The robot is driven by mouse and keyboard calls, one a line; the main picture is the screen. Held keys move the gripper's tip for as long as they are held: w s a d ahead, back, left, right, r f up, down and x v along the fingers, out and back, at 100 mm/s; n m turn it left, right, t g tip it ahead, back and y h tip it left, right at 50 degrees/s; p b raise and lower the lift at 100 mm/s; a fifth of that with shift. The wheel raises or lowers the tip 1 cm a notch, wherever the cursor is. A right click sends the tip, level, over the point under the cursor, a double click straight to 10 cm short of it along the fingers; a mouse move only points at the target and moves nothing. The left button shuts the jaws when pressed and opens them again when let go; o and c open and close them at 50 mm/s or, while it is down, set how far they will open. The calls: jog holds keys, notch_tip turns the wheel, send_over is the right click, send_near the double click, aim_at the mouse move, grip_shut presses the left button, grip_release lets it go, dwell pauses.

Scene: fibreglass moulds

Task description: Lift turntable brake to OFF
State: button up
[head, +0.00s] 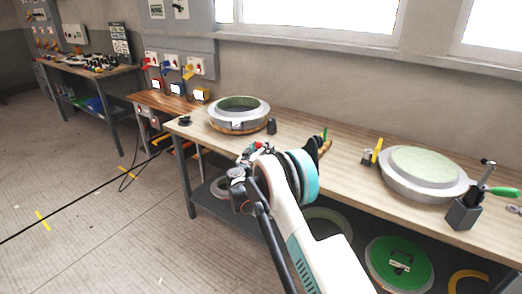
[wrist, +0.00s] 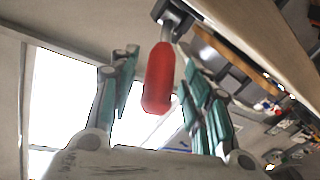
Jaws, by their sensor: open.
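A red-handled lever (wrist: 160,80) on a grey metal shank shows in the wrist view; I take it for the brake lever. Its red grip lies between the two fingers of my gripper (wrist: 163,100), with gaps visible on both sides. The fingers are open, and I cannot see them touching the grip. In the head view my gripper (head: 252,152) is at the front edge of the long bench, below and right of a round grey mould (head: 240,118) on a wooden ring. A small red spot shows beside the gripper there; the rest of the lever is hidden by my arm.
The long wooden bench (head: 345,165) carries a dark weight (head: 271,127), a second round mould (head: 425,172) and a green-handled clamp (head: 465,208). A green lid (head: 400,263) is on the lower shelf. The floor at left is mostly free, with black cables.

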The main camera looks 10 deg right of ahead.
jog(key=shift+w+d, duration=0.35)
jog(key=shift+w, duration=0.25)
grip_shut()
jog(key=shift+r, duration=0.1)
